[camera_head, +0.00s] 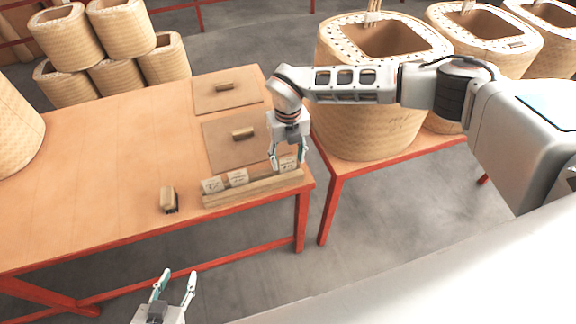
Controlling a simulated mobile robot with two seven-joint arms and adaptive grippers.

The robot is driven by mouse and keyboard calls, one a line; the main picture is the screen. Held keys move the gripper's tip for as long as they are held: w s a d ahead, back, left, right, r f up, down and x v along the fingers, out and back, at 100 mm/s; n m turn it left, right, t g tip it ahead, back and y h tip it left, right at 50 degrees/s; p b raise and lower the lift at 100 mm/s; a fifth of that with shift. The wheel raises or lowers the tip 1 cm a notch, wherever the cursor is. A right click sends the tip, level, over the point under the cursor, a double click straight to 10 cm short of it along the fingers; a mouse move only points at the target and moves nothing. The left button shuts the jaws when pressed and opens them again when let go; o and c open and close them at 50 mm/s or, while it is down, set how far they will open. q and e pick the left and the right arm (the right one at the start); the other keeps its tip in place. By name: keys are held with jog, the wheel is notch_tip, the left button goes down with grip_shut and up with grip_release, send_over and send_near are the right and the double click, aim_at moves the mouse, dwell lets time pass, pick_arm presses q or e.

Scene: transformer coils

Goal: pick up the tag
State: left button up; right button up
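Three small pale tags stand in a wooden rack (255,190) at the near right edge of the wooden table: a left tag (213,185), a middle tag (238,177) and a right tag (288,163). My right gripper (288,163) points down over the right end of the rack, its open fingers on either side of the right tag. I cannot tell whether the fingers touch it. My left gripper (177,280) is open and empty, low in front of the table, over the floor.
A small brown stamp-like block (169,198) stands left of the rack. Two brown boards with handles (243,133) (224,86) lie behind. Large coils (365,110) stand on a red-framed bench at right. The table's left middle (110,150) is clear.

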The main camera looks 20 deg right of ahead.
jog(key=c, duration=0.3)
